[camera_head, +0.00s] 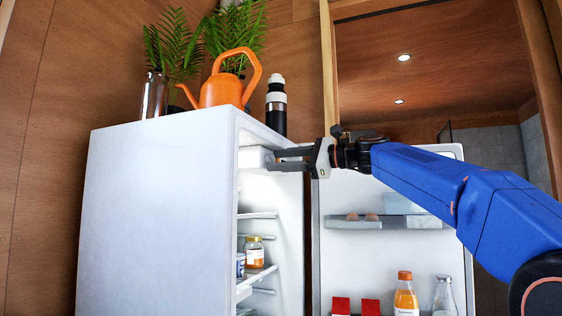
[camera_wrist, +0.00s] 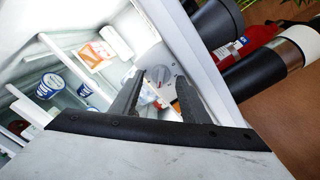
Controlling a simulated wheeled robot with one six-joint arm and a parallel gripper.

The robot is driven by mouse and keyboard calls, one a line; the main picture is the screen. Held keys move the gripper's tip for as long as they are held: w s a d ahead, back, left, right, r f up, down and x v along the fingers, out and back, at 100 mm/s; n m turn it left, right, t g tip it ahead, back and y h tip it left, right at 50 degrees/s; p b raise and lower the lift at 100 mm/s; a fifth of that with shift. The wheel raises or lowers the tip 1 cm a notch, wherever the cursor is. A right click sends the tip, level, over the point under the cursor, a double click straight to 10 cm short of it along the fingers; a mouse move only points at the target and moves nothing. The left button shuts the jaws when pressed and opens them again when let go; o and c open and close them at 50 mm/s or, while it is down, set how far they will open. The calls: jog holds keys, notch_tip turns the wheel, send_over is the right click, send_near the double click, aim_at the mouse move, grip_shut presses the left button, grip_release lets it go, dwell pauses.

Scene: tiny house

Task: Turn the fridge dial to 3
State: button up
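The fridge (camera_head: 150,215) stands with its door (camera_head: 390,255) open to the right. In the wrist view a round grey-white dial (camera_wrist: 158,74) shows inside the fridge, with a small red mark near its lower edge. Its numbers are too small to read. In the head view, a white housing (camera_head: 254,157) hangs near the fridge ceiling, and the dial's face is hidden. My gripper (camera_head: 272,160) reaches into the upper opening, fingertips close to this housing. In the wrist view its two dark fingers (camera_wrist: 160,80) are apart, with the dial showing between their tips. I cannot tell whether they touch it.
Shelves (camera_head: 258,215) with a jar (camera_head: 254,252) and tubs (camera_wrist: 50,86) lie below. The door holds eggs, an orange bottle (camera_head: 405,295) and a glass bottle (camera_head: 445,297). An orange watering can (camera_head: 222,88) and a black flask (camera_head: 276,105) stand on top of the fridge.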

jog(key=shift+d, duration=0.1)
jog(key=v, duration=1.7)
jog(key=shift+d, duration=0.1)
